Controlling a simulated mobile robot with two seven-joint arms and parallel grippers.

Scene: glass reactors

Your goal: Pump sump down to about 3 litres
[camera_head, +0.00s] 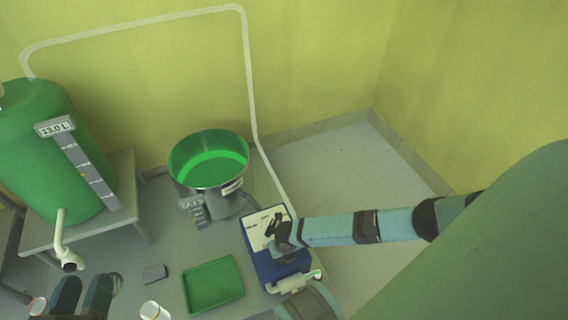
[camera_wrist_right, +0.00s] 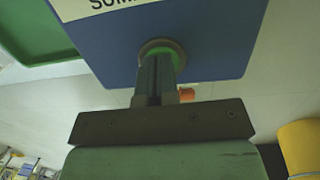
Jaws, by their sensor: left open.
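The sump is a round steel vessel (camera_head: 207,160) with green liquid in it, in the middle of the head view. A small scale plate (camera_head: 194,212) hangs on its front; its figures are too small to read surely. The blue pump box (camera_head: 262,262) with a white label stands to its right. My right gripper (camera_head: 276,236) is at the pump. In the right wrist view its fingers (camera_wrist_right: 158,75) are together and reach a round green-ringed button (camera_wrist_right: 162,52) on the blue face. My left gripper (camera_head: 83,294) is open and empty at the lower left.
A green tank (camera_head: 42,140) with a 13.0 L display (camera_head: 57,128) stands on a grey stand at the left. A pale pipe (camera_head: 247,80) runs along the wall. A green tray (camera_head: 212,285) and a small grey block (camera_head: 154,273) lie before the sump. Floor right is clear.

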